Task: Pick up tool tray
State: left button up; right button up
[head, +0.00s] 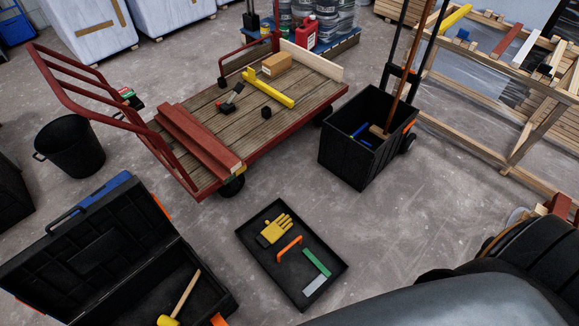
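A shallow black tool tray (281,276) lies flat on the concrete floor at the lower middle of the head view. It holds a pair of yellow gloves (275,229), an orange handle-shaped piece (289,248) and a green and grey tool (316,263). Its rim is visible all round, and nothing is touching it from above. Neither of my grippers shows in the head view.
An open black toolbox (85,250) with a yellow mallet (176,303) stands left of the tray. A wooden cart (197,121) with red rails and a black bin (345,150) with long handles stand behind it. Bare floor surrounds the tray.

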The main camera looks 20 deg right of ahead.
aim_at(284, 261)
jog(key=k+j+z, duration=0.2)
jog(key=z, duration=0.2)
jog(key=k+j+z, duration=0.1)
jog(key=k+z, duration=0.15)
jog(key=z, duration=0.15)
